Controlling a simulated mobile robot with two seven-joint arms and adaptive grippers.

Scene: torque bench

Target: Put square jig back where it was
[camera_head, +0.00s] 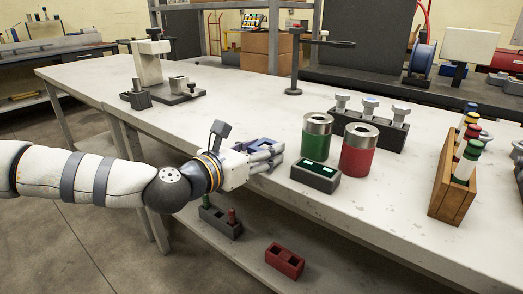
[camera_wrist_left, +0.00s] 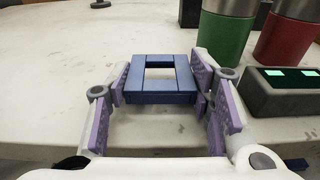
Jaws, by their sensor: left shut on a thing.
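The square jig is a blue block with a square opening (camera_wrist_left: 160,94). In the left wrist view it sits between the purple pads of my left gripper (camera_wrist_left: 161,100), with the pads against its sides. In the head view my left gripper (camera_head: 262,154) is at the front edge of the bench, and the jig (camera_head: 259,146) shows partly between its fingers. I cannot tell whether the jig touches the bench top. My right gripper is not in view.
Right of my left gripper are a grey box with green displays (camera_head: 315,176), a green canister (camera_head: 316,140) and a red canister (camera_head: 359,152). A wooden rack (camera_head: 452,195) stands farther right. A press-like stand (camera_head: 150,65) is at the back left. The bench middle (camera_head: 235,105) is clear.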

